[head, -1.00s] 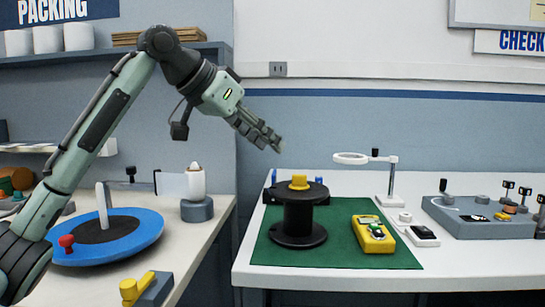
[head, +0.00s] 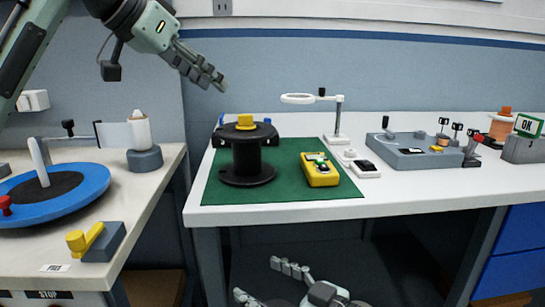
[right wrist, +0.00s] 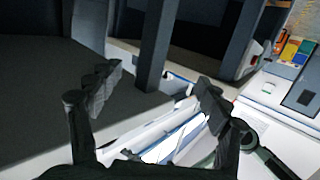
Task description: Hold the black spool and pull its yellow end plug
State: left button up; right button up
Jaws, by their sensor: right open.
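The black spool (head: 246,158) stands upright on the green mat (head: 285,188) near the front left of the right-hand table. The yellow end plug (head: 245,122) sits in its top flange. My left gripper (head: 221,83) is in the air up and left of the spool, apart from it. Its fingers are seen from the side, so I cannot tell if they are open or shut. My right gripper (head: 268,281) is open and empty, low in the head view, below the table's front edge. In the right wrist view its spread fingers (right wrist: 155,97) hold nothing, and the spool does not show.
A yellow device (head: 319,170) lies on the mat right of the spool. A ring magnifier (head: 337,118) stands behind it. A grey fixture (head: 405,152) is further right. The left bench carries a blue turntable (head: 95,182). The white table's front edge (head: 300,213) lies above my right gripper.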

aim_at(247, 147)
jog(key=s+a+r+n+g+y, duration=0.1)
jog(key=s+r+n+g+y, duration=0.2)
jog(key=s+r+g+y, duration=0.7)
jog(key=w+d+r+m+t+h, duration=0.1)
jog(key=w+r+t+h, duration=0.2)
jog(key=w, duration=0.4)
jog(key=w+d+r+m+t+h, duration=0.1)
jog(key=w+r+t+h, duration=0.2)
jog(key=w, duration=0.5)
jog(key=w+d+r+m+t+h, duration=0.1)
jog(key=w+r+t+h, duration=0.1)
jog(key=w+r+h, duration=0.3)
jog(key=shift+w+d+t, duration=0.15)
jog(key=shift+w+t, duration=0.05)
jog(key=shift+w, duration=0.65)
jog(key=shift+w+d+t, duration=0.15)
jog(key=shift+w+t, duration=0.05)
jog(key=shift+w, duration=0.6)
jog(key=shift+w+r+h, duration=0.15)
jog(key=shift+w+h, duration=0.15)
jog(key=shift+w, duration=0.25)
jog(key=x, duration=0.7)
jog(key=shift+w+a, duration=0.1)
jog(key=shift+w, duration=0.05)
